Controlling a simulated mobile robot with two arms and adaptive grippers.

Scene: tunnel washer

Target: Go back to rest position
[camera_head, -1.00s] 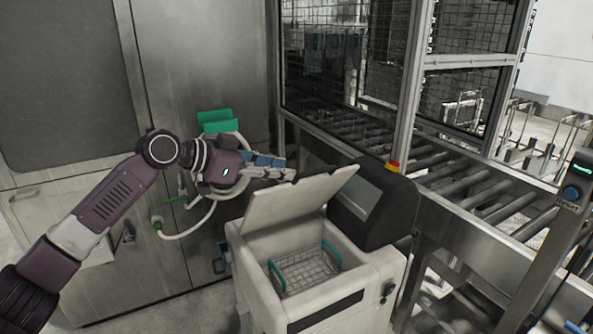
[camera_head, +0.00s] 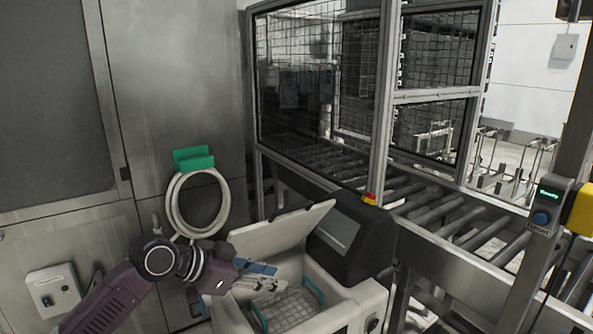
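My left gripper (camera_head: 262,277) is low in the picture, just left of the open box-shaped machine (camera_head: 352,303). Its fingers point right, at the left edge of the opening, in front of the raised lid (camera_head: 282,228). The fingers look close together, but I cannot tell whether they are open or shut, and I see nothing held. A wire basket (camera_head: 290,309) with teal handles sits inside the machine. My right gripper is not in view.
A hose hangs from a green holder (camera_head: 193,158) on the steel wall behind my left arm. A roller conveyor (camera_head: 420,203) with a mesh cage runs behind the machine. A post with a button panel (camera_head: 545,207) stands at the right.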

